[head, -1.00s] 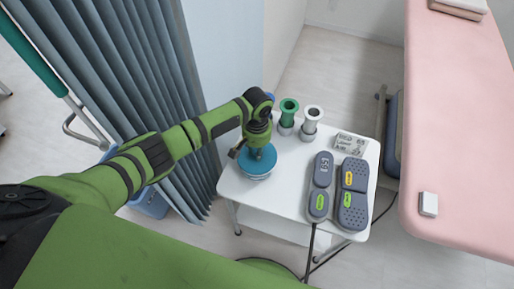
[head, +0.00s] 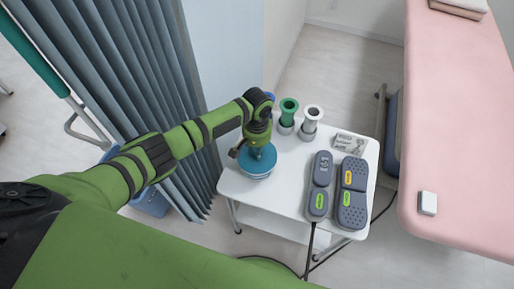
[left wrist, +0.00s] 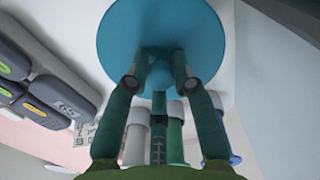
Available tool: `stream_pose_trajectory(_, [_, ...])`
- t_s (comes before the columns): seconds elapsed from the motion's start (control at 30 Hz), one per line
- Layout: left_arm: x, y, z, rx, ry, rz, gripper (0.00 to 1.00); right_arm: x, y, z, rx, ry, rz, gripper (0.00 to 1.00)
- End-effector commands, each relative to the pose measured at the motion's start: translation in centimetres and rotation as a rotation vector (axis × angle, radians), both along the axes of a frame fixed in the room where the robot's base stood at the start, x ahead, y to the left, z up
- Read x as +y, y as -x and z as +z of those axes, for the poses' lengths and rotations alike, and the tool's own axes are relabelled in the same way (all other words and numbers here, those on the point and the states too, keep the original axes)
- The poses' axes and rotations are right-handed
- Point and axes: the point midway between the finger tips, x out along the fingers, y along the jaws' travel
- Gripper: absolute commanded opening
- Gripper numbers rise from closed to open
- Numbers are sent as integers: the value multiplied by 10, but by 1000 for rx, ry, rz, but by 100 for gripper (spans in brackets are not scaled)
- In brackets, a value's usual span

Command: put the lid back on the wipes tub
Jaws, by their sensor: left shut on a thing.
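The blue round lid (head: 262,163) is at the left part of the white table in the head view. My left gripper (head: 258,146) points down over its middle and is shut on the lid's small knob. In the left wrist view the lid (left wrist: 160,30) is a wide blue disc, with the fingertips (left wrist: 158,78) closed around the knob. A pale rim of the wipes tub (head: 255,178) shows just under the lid's near edge. The rest of the tub is hidden, and I cannot tell whether the lid is fully seated. My right gripper is not in view.
The white table (head: 285,192) also holds a green-topped holder (head: 287,112), a white-topped holder (head: 311,119), a small printed card (head: 350,144) and two grey handsets (head: 351,193). A curtain (head: 140,75) hangs left, and a pink couch (head: 460,130) stands right.

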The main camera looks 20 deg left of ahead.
Motion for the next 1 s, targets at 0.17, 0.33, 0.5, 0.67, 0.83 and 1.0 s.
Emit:
stream_pose_trajectory(0.17, [0,0,0,0,0,0,0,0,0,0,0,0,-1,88])
stream_pose_trajectory(0.33, [0,0,0,0,0,0,53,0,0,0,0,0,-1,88])
stream_pose_trajectory(0.5, [0,0,0,0,0,0,53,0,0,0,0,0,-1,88])
stream_pose_trajectory(0.67, [0,0,0,0,0,0,76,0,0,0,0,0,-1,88])
stream_pose_trajectory(0.83, [0,0,0,0,0,0,76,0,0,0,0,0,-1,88])
stream_pose_trajectory(1.0, [0,0,0,0,0,0,76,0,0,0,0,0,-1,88])
